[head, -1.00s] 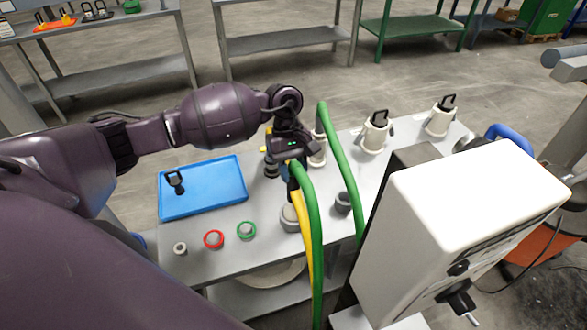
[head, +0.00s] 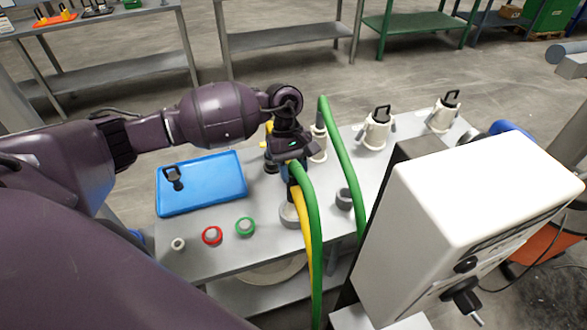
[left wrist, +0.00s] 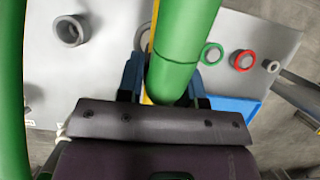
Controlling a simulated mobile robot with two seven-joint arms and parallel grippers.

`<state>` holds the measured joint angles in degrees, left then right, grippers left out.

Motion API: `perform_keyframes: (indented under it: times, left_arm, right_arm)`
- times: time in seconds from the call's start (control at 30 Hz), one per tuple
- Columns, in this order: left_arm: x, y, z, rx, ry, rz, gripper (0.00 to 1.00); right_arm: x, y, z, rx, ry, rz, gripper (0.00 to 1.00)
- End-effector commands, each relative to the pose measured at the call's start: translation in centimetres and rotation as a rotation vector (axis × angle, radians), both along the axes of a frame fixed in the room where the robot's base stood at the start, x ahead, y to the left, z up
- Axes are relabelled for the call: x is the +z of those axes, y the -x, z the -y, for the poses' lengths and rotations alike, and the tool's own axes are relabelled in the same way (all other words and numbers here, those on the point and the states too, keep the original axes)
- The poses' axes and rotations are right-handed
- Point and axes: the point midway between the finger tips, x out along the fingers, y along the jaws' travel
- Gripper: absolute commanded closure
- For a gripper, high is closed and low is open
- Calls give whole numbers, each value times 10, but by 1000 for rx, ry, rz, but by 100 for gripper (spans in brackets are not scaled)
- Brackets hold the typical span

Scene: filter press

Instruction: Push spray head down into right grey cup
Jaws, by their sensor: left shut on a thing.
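My left gripper (head: 293,170) is shut on the spray head (head: 294,192), which has a thick green hose. In that view the green hose (left wrist: 183,45) runs between my left gripper's blue fingers (left wrist: 165,82) and hides the spray head's tip and the cup below. My right gripper is out of view.
A blue tray (head: 225,182), a red ring (head: 212,236) and a green ring (head: 245,227) lie left on the grey table. A second green hose (head: 340,150) and a yellow hose (head: 305,240) pass close by. A white machine box (head: 480,190) stands at right; pale canisters (head: 376,131) stand behind.

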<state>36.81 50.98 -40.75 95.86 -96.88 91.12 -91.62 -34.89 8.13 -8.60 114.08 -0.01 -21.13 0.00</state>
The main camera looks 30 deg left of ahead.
Motion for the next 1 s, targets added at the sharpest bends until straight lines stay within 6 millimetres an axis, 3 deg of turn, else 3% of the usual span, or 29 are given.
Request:
perform_keyframes:
  times: [0.87, 0.9, 1.0]
  left_arm:
    - [-12, 0, 0, 0, 1, 1, 100]
    - [-12, 0, 0, 0, 1, 1, 62]
    - [-12, 0, 0, 0, 0, 0, 47]
  right_arm:
    - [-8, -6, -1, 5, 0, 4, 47]
    - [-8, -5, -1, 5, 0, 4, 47]
    - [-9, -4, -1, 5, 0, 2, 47]
